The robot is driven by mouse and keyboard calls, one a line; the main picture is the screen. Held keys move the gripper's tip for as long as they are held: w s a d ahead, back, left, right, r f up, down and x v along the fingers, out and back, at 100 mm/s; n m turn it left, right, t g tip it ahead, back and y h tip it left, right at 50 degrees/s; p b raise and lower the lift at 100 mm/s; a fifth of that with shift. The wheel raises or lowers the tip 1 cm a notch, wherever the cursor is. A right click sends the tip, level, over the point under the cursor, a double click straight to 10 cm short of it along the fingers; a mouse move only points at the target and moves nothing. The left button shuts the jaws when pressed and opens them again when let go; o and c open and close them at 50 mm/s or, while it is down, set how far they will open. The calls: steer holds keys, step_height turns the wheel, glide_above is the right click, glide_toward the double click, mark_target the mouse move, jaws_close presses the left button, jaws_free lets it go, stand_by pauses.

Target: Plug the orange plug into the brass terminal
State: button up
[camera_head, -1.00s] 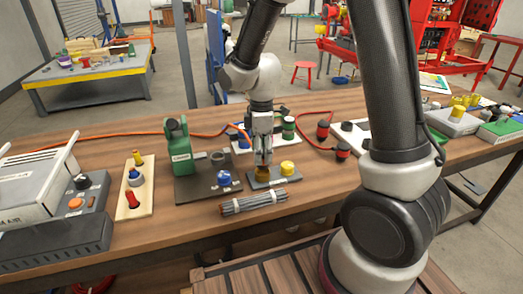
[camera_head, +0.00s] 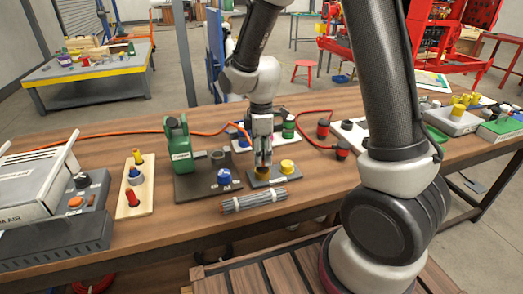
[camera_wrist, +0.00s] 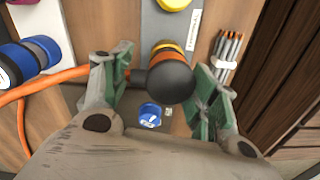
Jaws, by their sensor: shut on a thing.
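My gripper (camera_head: 263,160) points down over a small grey plate near the bench's middle. In the wrist view its green-padded fingers (camera_wrist: 160,85) are shut on the orange plug (camera_wrist: 166,50), which shows a dark round body and an orange ring. An orange cable (camera_wrist: 55,82) runs from the left to the plug's side. A brass-coloured part, the brass terminal (camera_head: 264,174), shows just below my fingertips on the grey plate (camera_head: 286,179). Fingers and plug body hide the contact, so I cannot tell how deep the plug sits.
A yellow-capped terminal (camera_head: 287,166) stands beside it on the plate. A blue knob (camera_head: 224,177) and green fixture (camera_head: 178,148) stand to the left. A grey cable bundle (camera_head: 253,200) lies in front. Bare wood is free at the front right.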

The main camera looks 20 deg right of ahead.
steer(key=shift+f, duration=1.2)
steer(key=o, duration=1.2)
steer(key=shift+r, duration=0.1)
step_height(320, 180, up, 12)
steer(key=shift+f, duration=0.1)
